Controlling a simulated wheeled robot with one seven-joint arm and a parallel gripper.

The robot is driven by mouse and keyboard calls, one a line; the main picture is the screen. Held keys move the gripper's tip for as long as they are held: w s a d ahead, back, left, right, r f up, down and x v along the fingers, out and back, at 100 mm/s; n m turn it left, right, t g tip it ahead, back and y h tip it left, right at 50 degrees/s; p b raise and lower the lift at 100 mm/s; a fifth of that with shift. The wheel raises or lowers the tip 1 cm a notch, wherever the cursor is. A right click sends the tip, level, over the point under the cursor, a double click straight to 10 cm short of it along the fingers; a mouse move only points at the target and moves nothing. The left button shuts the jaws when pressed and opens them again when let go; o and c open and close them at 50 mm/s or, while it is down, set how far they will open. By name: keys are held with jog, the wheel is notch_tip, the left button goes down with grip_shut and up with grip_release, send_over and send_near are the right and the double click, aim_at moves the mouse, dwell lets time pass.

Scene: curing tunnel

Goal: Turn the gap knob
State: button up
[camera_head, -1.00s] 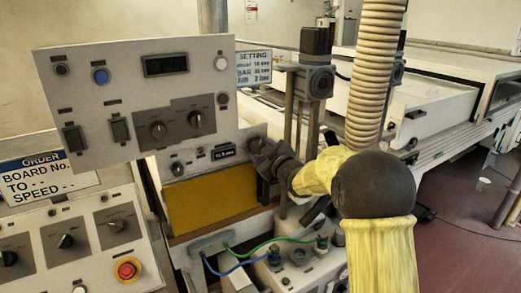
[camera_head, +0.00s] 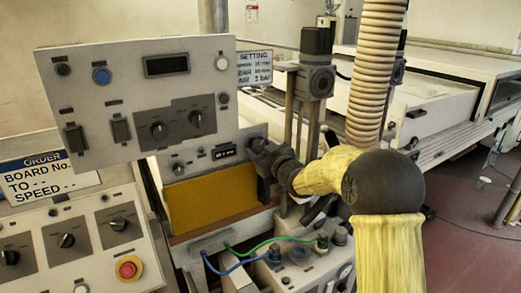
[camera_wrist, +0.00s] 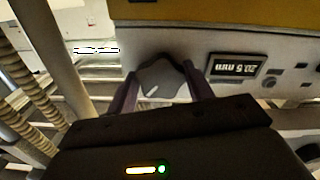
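The gap knob (camera_wrist: 160,83) is a dark, lobed knob with a white pointer mark, on a pale panel in the wrist view. My gripper (camera_wrist: 159,92) has one finger on each side of it, and both fingers appear to press against it. In the head view my gripper (camera_head: 269,157) reaches the right end of the lower panel and mostly hides the knob. A small digital display (camera_wrist: 234,67) beside the knob appears upside down and seems to read about 22.5 mm. The same display (camera_head: 224,153) is too small to read surely in the head view.
A larger control panel (camera_head: 120,130) with knobs and switches stands at upper left. A yellow plate (camera_head: 212,198) lies below the display. A setting sign (camera_head: 254,67) is behind. A red emergency button (camera_head: 128,269) sits lower left. Green and blue hoses (camera_head: 232,266) run below my gripper.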

jog(key=o, duration=0.4)
jog(key=shift+f, duration=0.15)
jog(key=b+v, duration=0.3)
jog(key=v, duration=1.4)
jog(key=shift+d, duration=0.2)
jog(key=shift+s, duration=0.15)
